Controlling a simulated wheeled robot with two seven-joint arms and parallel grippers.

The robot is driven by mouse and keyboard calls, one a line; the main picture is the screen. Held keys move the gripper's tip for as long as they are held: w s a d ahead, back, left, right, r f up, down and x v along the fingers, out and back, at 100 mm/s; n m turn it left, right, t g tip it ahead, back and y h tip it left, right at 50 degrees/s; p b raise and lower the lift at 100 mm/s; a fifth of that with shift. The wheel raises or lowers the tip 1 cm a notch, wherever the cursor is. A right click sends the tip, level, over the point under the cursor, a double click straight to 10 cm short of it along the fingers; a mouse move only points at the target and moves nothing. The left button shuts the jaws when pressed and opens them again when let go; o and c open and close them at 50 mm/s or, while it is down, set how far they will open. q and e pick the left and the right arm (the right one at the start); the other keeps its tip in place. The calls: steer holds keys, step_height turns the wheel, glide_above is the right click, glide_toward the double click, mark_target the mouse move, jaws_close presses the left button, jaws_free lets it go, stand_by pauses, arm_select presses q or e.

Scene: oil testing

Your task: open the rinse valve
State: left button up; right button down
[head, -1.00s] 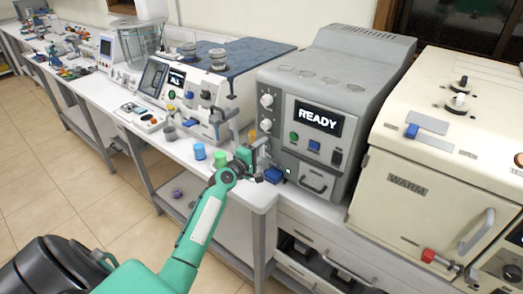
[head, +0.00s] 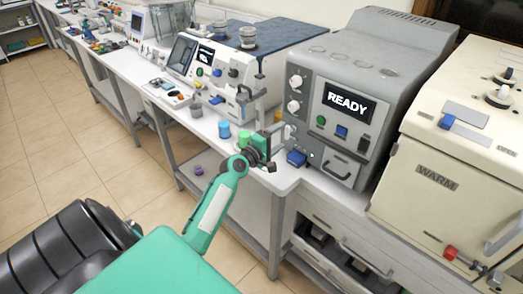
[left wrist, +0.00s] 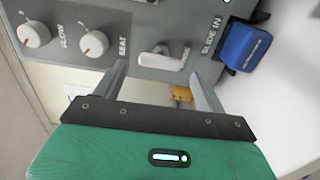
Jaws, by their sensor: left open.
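A pale lever (left wrist: 165,55) stands out from the grey panel in the left wrist view, between two white knobs and the words "SLIDE IN". I take it as the rinse valve, though no label on it is readable. My left gripper (left wrist: 158,72) is open, its two fingers pointing at the panel with the lever just ahead of and between their tips. I cannot tell whether they touch it. In the head view my left gripper (head: 270,145) is at the left side of the grey READY machine (head: 343,130); the arm partly hides that spot. My right gripper does not show.
A blue block (left wrist: 243,47) sits close to the right finger. Knobs marked FLOW (left wrist: 34,35) and another (left wrist: 94,43) are on the left. A small orange thing (left wrist: 182,93) shows between the fingers. Blue (head: 224,129) and green cups stand left of the gripper.

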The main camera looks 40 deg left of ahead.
arm_select(q)
steer(key=s+b, duration=0.2)
steer(key=s, duration=0.7)
steer(key=shift+s+a, duration=0.15)
steer(key=shift+a, duration=0.2)
